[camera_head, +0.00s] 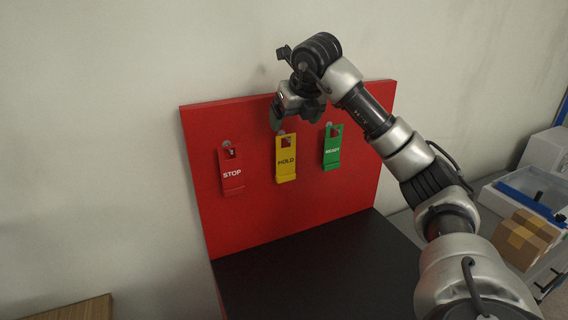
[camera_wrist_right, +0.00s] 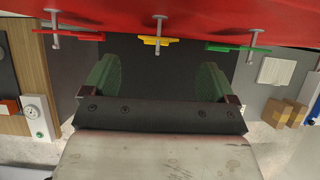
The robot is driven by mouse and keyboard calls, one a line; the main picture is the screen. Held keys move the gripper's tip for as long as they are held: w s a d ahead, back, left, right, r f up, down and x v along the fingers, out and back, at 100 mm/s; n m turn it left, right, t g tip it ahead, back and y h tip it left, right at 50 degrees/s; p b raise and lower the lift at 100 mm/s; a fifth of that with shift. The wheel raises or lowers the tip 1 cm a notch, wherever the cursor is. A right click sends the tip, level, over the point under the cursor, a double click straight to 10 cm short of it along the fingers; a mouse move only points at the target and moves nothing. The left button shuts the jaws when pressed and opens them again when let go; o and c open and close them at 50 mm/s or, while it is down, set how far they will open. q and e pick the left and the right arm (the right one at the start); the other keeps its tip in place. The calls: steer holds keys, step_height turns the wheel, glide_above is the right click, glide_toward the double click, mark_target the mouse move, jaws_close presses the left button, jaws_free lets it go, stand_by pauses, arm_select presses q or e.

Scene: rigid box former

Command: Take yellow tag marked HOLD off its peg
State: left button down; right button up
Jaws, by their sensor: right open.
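The yellow HOLD tag (camera_head: 286,158) hangs on its peg in the middle of a red board (camera_head: 240,225), between the red STOP tag (camera_head: 231,172) and the green READY tag (camera_head: 332,147). My right gripper (camera_head: 288,118) is just above the yellow tag in the head view and hides part of the board. In the right wrist view the gripper (camera_wrist_right: 155,80) is open, with two green fingers apart and nothing between them. The yellow tag (camera_wrist_right: 150,41) and its metal peg (camera_wrist_right: 160,30) show beyond the fingers, roughly centred between them. My left gripper is not in view.
A black surface (camera_head: 310,270) lies below the board and is clear. At the right are cardboard boxes (camera_head: 522,240) and a white bin with a blue edge (camera_head: 500,195). A wooden surface (camera_head: 85,309) shows at bottom left.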

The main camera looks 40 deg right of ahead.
mark_target(286, 135)
steer(key=p+x, duration=0.2)
steer(key=x, duration=0.4)
steer(key=shift+w+r+p, duration=0.15)
steer(key=shift+w+p, duration=0.05)
steer(key=shift+p, duration=0.15)
steer(key=shift+w+f, duration=0.15)
steer(key=shift+f, duration=0.25)
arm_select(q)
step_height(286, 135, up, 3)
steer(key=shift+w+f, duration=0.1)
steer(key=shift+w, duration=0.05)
arm_select(e)
steer(key=c, duration=0.5)
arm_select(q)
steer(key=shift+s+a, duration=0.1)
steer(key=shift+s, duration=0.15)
arm_select(e)
steer(key=c, duration=0.7)
